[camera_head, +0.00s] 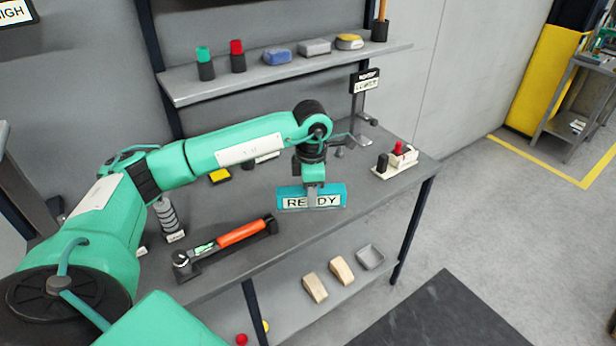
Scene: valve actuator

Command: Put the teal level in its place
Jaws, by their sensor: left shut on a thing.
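My left gripper (313,193) reaches in from the left over the workbench and points down. It is shut on the teal level (335,189), a teal block that lies lengthwise across the picture near the bench's front edge. My right gripper is not in view.
A black holder with an orange-handled tool (241,233) lies left of the level. A white tray with a red-topped piece (399,160) stands right. A signed stand (364,108) is behind. The shelf (190,86) above holds several items. Bench (285,240) front is clear.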

